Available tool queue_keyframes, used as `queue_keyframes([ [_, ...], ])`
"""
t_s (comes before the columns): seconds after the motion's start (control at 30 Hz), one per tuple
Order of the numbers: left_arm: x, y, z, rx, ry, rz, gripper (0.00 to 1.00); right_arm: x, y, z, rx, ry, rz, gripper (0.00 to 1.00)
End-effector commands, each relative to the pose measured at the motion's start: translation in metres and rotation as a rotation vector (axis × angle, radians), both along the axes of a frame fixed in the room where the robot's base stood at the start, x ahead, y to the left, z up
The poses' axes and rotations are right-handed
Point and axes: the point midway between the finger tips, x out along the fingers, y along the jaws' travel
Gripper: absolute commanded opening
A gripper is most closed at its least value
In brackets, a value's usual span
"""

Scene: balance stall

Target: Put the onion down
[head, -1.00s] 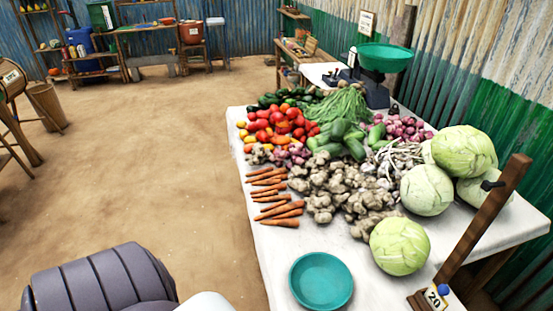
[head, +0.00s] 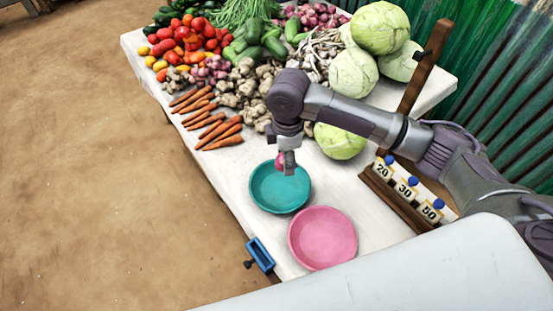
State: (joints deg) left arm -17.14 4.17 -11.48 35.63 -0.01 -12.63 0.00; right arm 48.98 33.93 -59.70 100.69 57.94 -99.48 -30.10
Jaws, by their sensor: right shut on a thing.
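My right gripper (head: 287,165) is in the head view, pointing down over the back part of the teal bowl (head: 266,200). It is shut on a small pink-purple onion (head: 280,161), which is mostly hidden by the fingers. I cannot tell whether the onion touches the bowl. The visible inside of the teal bowl looks empty. My left gripper is out of view.
An empty pink bowl (head: 322,238) stands in front of the teal one. Carrots (head: 205,118), ginger, cabbages (head: 340,141) and other vegetables cover the table's back. A wooden number stand (head: 408,203) is at right; a blue clamp (head: 260,254) grips the left edge.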

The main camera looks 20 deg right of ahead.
Motion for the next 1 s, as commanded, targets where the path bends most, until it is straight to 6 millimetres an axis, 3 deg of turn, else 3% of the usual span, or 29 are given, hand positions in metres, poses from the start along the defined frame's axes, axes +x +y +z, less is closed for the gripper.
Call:
queue_keyframes([
  [0.2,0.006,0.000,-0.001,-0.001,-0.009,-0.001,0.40,0.025,0.006,-0.040,0.000,0.002,0.508,0.16],
  [0.4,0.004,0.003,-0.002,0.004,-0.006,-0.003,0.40,0.036,0.006,-0.058,0.000,0.002,0.771,0.16],
  [0.67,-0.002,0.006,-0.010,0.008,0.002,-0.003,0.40,0.038,0.007,-0.069,0.000,0.000,0.834,0.16],
  [1.0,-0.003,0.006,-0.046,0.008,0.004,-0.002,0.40,0.038,0.006,-0.103,0.000,0.000,0.831,0.16],
])
